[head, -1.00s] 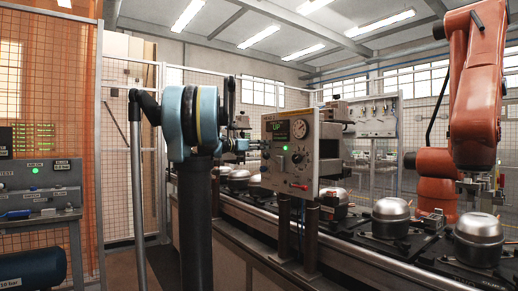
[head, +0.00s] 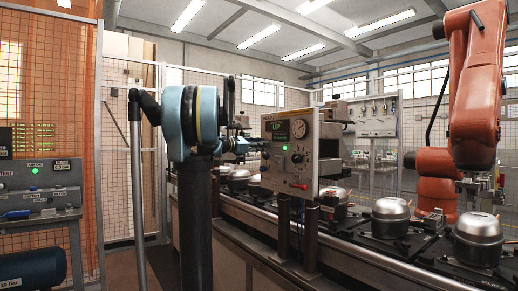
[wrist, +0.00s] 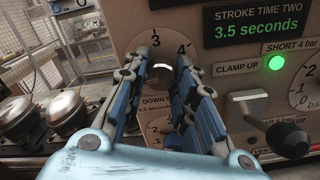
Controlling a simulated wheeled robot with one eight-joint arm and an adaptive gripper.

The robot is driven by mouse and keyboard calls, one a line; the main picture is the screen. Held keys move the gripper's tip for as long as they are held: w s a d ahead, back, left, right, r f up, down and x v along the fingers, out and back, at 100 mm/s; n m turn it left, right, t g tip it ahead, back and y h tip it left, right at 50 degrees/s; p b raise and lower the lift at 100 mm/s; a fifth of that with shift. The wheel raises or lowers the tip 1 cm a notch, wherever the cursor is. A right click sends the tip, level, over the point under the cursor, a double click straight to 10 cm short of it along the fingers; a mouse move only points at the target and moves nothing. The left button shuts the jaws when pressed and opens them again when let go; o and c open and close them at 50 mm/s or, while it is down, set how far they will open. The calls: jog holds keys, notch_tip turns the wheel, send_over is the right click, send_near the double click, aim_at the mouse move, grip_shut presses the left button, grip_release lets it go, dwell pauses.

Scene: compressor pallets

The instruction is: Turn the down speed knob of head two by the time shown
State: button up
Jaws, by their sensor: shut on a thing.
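The down speed knob (wrist: 162,74) is a dark knob with a white mark, between my fingers in the wrist view. Numerals 3 and 4 show above it on its dial, and the label "DOWN S..." below is partly hidden by my fingers. My gripper (wrist: 170,56) is shut on the knob, one blue-and-grey finger on each side. The display (wrist: 256,22) reads "STROKE TIME TWO 3.5 seconds". In the head view my gripper (head: 258,146) reaches the left side of the head's panel (head: 300,176); the knob there is hidden.
To the right of the knob are a lit green lamp (wrist: 276,63), a black lever (wrist: 286,137) and a pressure gauge (wrist: 306,93). Silver compressors (head: 391,217) stand on the line below. An orange robot arm (head: 478,90) stands at the right.

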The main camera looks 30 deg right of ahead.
jog(key=m, duration=1.5)
jog(key=shift+a+m, duration=0.1)
jog(key=shift+m, duration=0.2)
jog(key=m, duration=0.3)
jog(key=shift+m, duration=0.3)
jog(key=shift+w+r+m, duration=0.1)
jog(key=shift+r+m, duration=0.05)
jog(key=shift+m, duration=5.75)
jog(key=o, duration=1.1)
jog(key=shift+c, duration=0.2)
